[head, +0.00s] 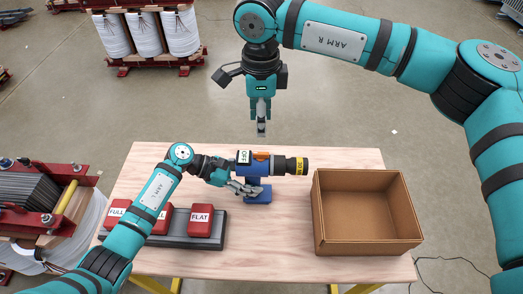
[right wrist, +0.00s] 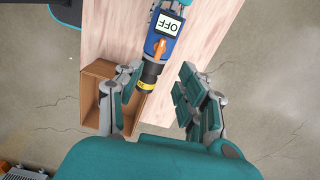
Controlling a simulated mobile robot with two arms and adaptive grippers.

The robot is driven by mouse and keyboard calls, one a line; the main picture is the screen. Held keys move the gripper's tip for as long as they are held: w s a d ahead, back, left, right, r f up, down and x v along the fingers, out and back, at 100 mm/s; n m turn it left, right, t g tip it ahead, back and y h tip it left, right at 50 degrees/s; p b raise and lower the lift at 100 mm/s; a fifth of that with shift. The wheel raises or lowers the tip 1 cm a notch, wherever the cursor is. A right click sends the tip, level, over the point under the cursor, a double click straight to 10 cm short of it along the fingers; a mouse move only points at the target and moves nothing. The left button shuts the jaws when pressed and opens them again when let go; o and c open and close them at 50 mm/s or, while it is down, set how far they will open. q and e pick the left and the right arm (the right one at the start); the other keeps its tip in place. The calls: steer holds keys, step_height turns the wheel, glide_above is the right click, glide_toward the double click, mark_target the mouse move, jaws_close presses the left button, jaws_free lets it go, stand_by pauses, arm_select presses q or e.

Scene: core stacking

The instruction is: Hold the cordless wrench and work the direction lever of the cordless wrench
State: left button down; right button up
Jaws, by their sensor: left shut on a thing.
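The cordless wrench (head: 257,192) is blue, with a black nose banded in yellow that points right in the head view. An orange direction lever (head: 261,155) is on top, beside a display (head: 244,157) that reads OFF. My left gripper (head: 240,186) is shut on the wrench and holds it above the table. My right gripper (head: 261,132) is above and beyond the wrench, apart from it. In the right wrist view its fingers (right wrist: 160,85) are spread and empty; the wrench shows between and beyond them, with the lever (right wrist: 160,48) and the OFF display (right wrist: 167,24) in sight.
A wooden table (head: 290,270) bears an open, empty-looking cardboard box (head: 368,245) at right. At left a dark charger tray (head: 220,228) holds red batteries, with labels FULL (head: 118,208) and FLAT (head: 200,218). Large coil units stand on the floor beyond and left of the table.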

steer(key=shift+r, duration=0.8)
arm_select(q)
steer(key=c, duration=0.9)
jaws_free()
